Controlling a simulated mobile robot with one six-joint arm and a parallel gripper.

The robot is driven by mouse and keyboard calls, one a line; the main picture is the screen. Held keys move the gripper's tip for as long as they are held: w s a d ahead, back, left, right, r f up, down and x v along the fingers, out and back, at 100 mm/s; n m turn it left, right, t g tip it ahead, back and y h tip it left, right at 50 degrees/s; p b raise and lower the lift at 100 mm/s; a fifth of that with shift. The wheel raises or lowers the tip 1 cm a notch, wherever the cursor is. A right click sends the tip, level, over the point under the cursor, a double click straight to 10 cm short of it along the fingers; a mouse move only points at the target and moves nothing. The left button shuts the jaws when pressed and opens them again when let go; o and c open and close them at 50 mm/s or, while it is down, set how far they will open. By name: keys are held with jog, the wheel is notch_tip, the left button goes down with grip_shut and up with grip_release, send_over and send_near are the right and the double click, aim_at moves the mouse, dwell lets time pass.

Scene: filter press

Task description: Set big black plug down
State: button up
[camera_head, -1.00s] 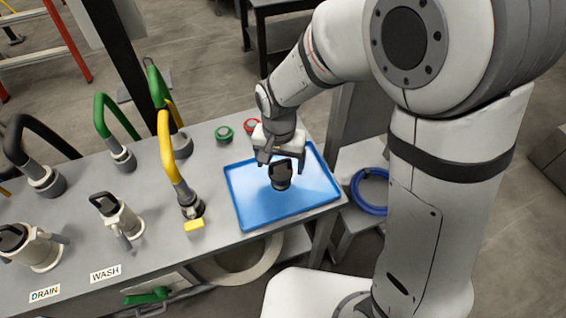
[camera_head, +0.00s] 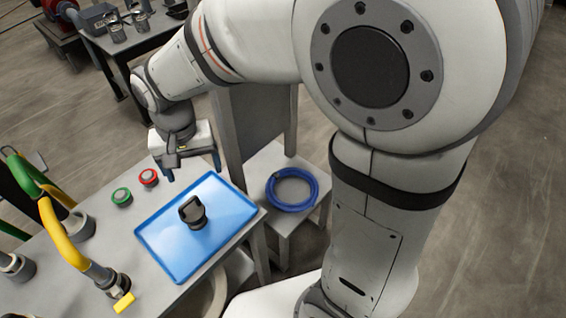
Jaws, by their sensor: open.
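The big black plug (camera_head: 193,212) stands upright on the blue tray (camera_head: 236,222), near the tray's middle. Its handle loop points up and nothing holds it. My gripper (camera_head: 194,172) is open and empty, above and behind the plug, over the tray's far edge. It is clear of the plug. The tray lies on the grey bench top.
A green ring (camera_head: 122,197) and a red ring (camera_head: 148,177) sit behind the tray. A yellow hose (camera_head: 62,236) and a green hose (camera_head: 25,176) rise at the left. A blue coiled hose (camera_head: 292,190) lies on a low stand at the right.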

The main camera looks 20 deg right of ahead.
jog(key=s+d+r+t, duration=0.1)
jog(key=s+d, duration=0.3)
jog(key=d, duration=0.5)
jog(key=s+d+r, duration=0.1)
jog(key=s+d, duration=0.3)
jog(key=d, duration=0.6)
jog(key=shift+d+t, duration=0.15)
jog(key=shift+t, duration=0.25)
jog(key=shift+s+r, duration=0.1)
